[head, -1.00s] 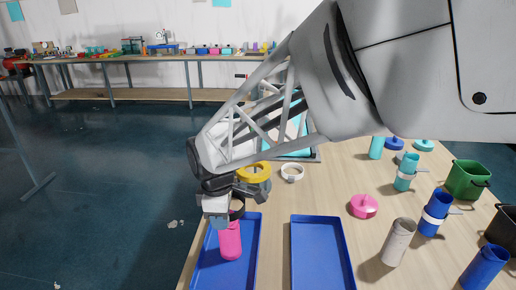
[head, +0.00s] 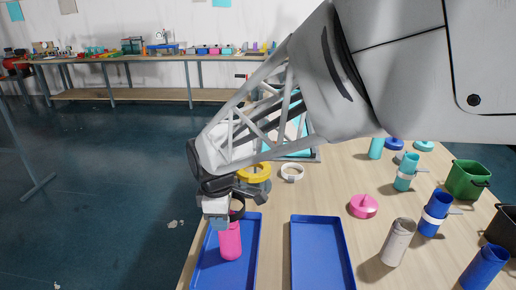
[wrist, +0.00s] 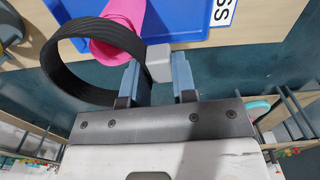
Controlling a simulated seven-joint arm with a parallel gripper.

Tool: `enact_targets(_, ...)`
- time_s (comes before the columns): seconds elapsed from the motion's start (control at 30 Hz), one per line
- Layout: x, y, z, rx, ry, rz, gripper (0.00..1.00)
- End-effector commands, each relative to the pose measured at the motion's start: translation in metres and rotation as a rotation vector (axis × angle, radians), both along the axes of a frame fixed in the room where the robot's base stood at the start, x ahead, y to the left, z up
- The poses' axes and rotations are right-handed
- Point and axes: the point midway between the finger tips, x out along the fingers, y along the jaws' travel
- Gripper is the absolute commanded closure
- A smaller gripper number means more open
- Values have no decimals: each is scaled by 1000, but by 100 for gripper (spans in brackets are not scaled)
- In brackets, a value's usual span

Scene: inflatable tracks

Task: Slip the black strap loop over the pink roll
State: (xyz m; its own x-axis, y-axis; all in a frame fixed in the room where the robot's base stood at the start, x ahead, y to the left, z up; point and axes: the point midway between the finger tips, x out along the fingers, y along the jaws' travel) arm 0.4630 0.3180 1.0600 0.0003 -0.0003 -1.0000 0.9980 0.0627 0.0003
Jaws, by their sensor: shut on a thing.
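The pink roll (head: 230,243) stands upright in the left blue tray (head: 248,270). My gripper (head: 217,215) is just above and left of the roll's top. It is shut on the black strap loop (head: 238,209) by a grey block, which shows between the fingers in the wrist view (wrist: 158,57). The loop sits at the height of the roll's top. In the wrist view the loop (wrist: 68,75) is a wide ridged ring, and the end of the pink roll (wrist: 108,48) shows across its upper right part. I cannot tell whether the roll's end is inside the ring.
An empty blue tray (head: 321,265) lies to the right. A yellow ring (head: 254,172) and a white ring (head: 292,173) are behind. A pink lidded piece (head: 363,206), a grey roll (head: 398,242) and several blue cylinders stand at the right. Table between is clear.

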Motion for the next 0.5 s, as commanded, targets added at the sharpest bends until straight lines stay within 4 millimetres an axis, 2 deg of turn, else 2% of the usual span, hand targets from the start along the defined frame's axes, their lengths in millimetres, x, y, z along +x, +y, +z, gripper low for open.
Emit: enact_targets(0.5,0,0,-9,0,0,0,97)
